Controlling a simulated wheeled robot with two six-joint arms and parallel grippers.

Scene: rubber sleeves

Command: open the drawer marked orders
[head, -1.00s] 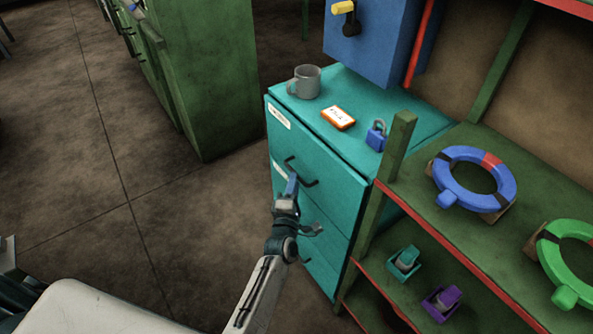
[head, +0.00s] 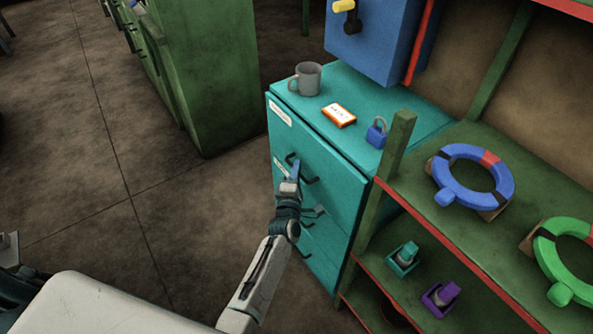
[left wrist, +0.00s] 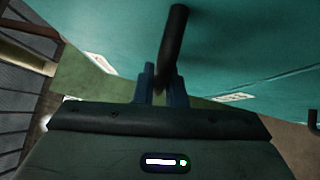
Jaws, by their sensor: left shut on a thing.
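A teal drawer cabinet (head: 340,205) stands in the middle of the head view, with dark bar handles and pale labels. The top label (head: 280,112) and the lower label (head: 280,167) are too small to read, so I cannot tell which drawer is marked orders. My left gripper (head: 294,170) is at the top drawer's handle (head: 311,181) and shut on it. In the left wrist view the dark handle bar (left wrist: 174,45) passes between the fingers (left wrist: 161,88). The top drawer appears closed. My right gripper is out of view.
A grey mug (head: 307,78), an orange-edged card (head: 339,115) and a blue padlock (head: 376,132) sit on the cabinet. A green shelf (head: 490,227) with ring-shaped items stands close on the right. Floor is free to the left.

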